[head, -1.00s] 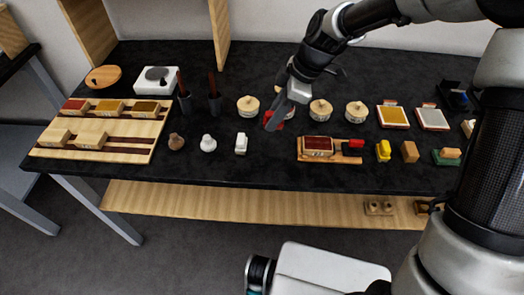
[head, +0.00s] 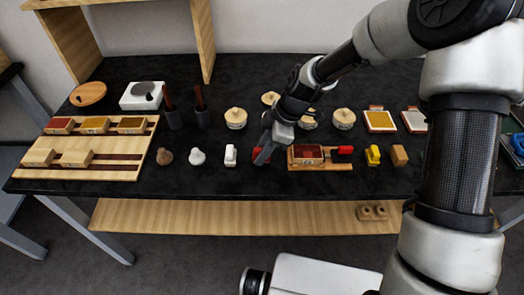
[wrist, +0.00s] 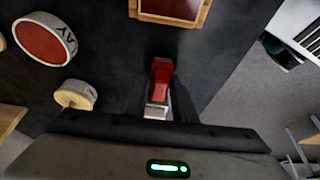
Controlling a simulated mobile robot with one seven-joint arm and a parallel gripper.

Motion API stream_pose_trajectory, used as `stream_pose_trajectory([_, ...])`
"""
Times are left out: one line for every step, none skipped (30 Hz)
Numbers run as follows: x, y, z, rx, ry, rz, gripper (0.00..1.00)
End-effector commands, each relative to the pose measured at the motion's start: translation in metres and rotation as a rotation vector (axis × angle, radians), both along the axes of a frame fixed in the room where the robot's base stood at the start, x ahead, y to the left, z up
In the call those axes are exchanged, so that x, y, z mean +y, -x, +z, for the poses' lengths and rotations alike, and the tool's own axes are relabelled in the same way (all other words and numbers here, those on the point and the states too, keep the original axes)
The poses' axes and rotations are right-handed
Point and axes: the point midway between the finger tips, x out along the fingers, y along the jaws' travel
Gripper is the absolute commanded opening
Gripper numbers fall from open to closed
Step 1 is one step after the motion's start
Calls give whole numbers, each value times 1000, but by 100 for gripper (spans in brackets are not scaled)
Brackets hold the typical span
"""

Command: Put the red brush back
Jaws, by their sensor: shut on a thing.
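The red brush (wrist: 161,78) is a small red block with a pale end, held between the two dark fingers of my gripper (wrist: 160,95) in the wrist view. In the head view, the red brush (head: 256,153) is partly hidden by my gripper (head: 264,154), low over the front of the black table. It is between a white brush (head: 231,155) on the left and a wooden tray with a red-brown box (head: 307,155) on the right. I cannot tell whether it touches the table.
Another red block (head: 344,150) sits at the tray's right end. A yellow brush (head: 373,155) and tan block (head: 399,155) stand farther right. Several round jars (head: 236,118) stand behind. A slotted wooden board (head: 117,165) lies at left. Bare table runs along the front edge.

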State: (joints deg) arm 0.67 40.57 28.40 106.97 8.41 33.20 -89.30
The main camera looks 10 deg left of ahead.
Motion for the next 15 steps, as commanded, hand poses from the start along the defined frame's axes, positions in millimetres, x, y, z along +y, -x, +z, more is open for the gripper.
stream_pose_trajectory([0, 0, 0, 0, 0, 0, 3])
stream_pose_trajectory([0, 0, 0, 0, 0, 0, 3])
stream_pose_trajectory([0, 0, -2, 0, 0, 0, 3])
stream_pose_trajectory([0, 0, -3, 0, 0, 0, 3])
stream_pose_trajectory([0, 0, -4, 0, 0, 0, 3])
stream_pose_trajectory([0, 0, -3, 0, 0, 0, 28])
stream_pose_trajectory([0, 0, -3, 0, 0, 0, 33])
stream_pose_trajectory([0, 0, -3, 0, 0, 0, 38])
stream_pose_trajectory([0, 0, -3, 0, 0, 0, 43])
stream_pose_trajectory([0, 0, -3, 0, 0, 0, 43])
stream_pose_trajectory([0, 0, -3, 0, 0, 0, 43])
stream_pose_trajectory([0, 0, -3, 0, 0, 0, 43])
stream_pose_trajectory([0, 0, -3, 0, 0, 0, 43])
stream_pose_trajectory([0, 0, -3, 0, 0, 0, 43])
stream_pose_trajectory([0, 0, -3, 0, 0, 0, 43])
